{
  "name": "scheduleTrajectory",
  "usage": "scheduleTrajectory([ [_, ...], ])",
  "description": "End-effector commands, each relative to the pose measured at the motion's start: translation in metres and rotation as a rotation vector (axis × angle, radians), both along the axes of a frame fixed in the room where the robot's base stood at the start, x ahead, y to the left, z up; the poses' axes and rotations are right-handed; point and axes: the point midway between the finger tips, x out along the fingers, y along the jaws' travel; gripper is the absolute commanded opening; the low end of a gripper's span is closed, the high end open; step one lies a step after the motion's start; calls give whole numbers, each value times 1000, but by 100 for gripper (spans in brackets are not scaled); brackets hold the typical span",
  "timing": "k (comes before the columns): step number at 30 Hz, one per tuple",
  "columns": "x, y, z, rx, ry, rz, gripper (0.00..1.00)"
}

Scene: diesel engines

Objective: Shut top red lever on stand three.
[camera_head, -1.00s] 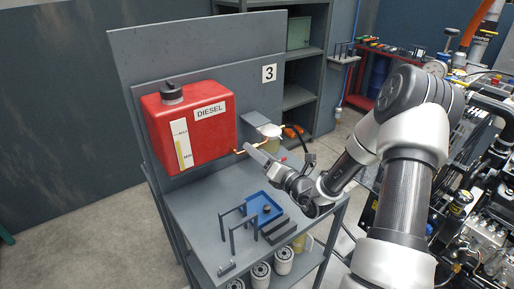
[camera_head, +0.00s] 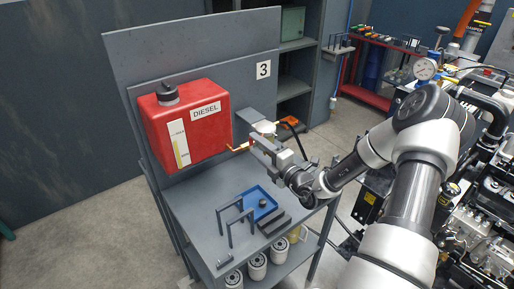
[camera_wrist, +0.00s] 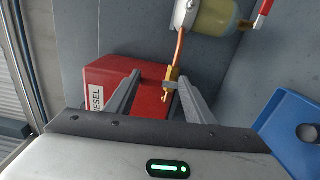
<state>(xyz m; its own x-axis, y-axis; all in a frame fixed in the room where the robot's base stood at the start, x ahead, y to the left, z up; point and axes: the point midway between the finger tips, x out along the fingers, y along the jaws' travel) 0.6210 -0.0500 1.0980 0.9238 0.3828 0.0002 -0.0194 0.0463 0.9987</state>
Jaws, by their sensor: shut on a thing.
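The red DIESEL tank (camera_head: 190,130) is mounted on the upright panel of stand three, marked by a number plate (camera_head: 263,69). A copper line with a brass valve (camera_wrist: 172,76) runs from it to a pale filter bowl (camera_head: 264,127). My gripper (camera_head: 255,146) is at this valve, and its two fingers (camera_wrist: 160,82) lie on either side of it in the wrist view. A small red bit, the top red lever (camera_head: 252,140), shows at the fingertips. The jaws are closed on it; the exact contact is mostly hidden. Another red lever (camera_wrist: 264,9) shows beside the bowl.
Below the gripper, the stand's shelf (camera_head: 200,205) holds a blue tray (camera_head: 252,197), dark brackets and a stepped block (camera_head: 272,222). White filters (camera_head: 257,267) stand underneath. An engine (camera_head: 485,200) is close on the right. Open floor lies at the left.

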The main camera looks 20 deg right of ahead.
Motion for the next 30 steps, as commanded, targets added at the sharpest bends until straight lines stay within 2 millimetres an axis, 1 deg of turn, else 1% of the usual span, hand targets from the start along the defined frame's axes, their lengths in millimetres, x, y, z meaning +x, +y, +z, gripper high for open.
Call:
scheduleTrajectory([
  [7, 0, -2, -1, 54, 22, 0, 26],
  [20, 0, -2, -1, 63, 27, -1, 26],
  [21, 0, -2, -1, 63, 27, -1, 50],
  [23, 0, -2, -1, 62, 27, -1, 60],
  [24, 0, -2, -1, 62, 27, -1, 67],
  [30, 0, -1, -1, 62, 27, 0, 67],
])
